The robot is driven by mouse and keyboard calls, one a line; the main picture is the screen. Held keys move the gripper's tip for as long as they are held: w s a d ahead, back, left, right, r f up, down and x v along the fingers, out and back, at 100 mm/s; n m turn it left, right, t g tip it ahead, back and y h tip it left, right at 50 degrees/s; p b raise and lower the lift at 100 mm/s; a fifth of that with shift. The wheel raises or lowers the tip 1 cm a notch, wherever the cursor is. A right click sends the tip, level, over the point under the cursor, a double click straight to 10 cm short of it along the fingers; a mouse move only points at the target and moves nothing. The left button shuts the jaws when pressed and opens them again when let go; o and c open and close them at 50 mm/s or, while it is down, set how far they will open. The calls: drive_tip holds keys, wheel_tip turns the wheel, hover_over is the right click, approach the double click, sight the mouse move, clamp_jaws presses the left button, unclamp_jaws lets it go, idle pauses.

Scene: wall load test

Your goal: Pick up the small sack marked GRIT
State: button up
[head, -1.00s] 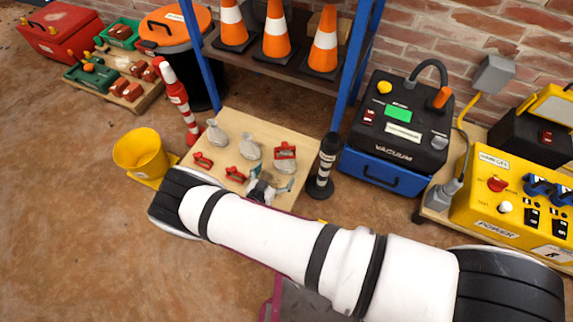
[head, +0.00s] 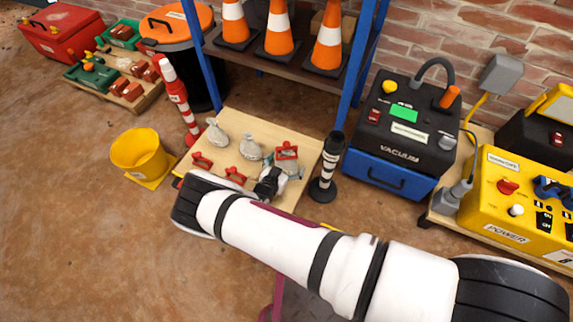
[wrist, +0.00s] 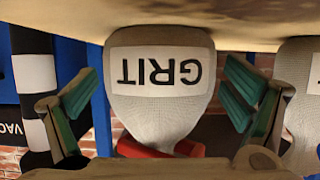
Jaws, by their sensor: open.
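The sack marked GRIT (wrist: 160,108) is pale grey with a white label, upside down in the wrist view. Its narrow end is by a red piece (wrist: 160,149). My gripper (wrist: 160,95) is open, one green-padded finger on each side of the sack, with gaps visible between pads and sack. In the head view my gripper (head: 271,182) is at the front right of the wooden board (head: 226,122), beside the rightmost sack (head: 290,166), which it partly hides. The label cannot be read there.
Two other grey sacks (head: 250,149) and small red pieces (head: 201,160) share the board. A black-and-white post (head: 326,168) stands close on the right, a red-and-white post (head: 180,102) on the left. A yellow bucket (head: 140,152) is further left. A blue shelf upright (head: 361,60) rises behind.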

drive_tip(key=c, duration=1.8)
drive_tip(key=shift+r, duration=0.1)
drive_tip(key=shift+r, duration=0.1)
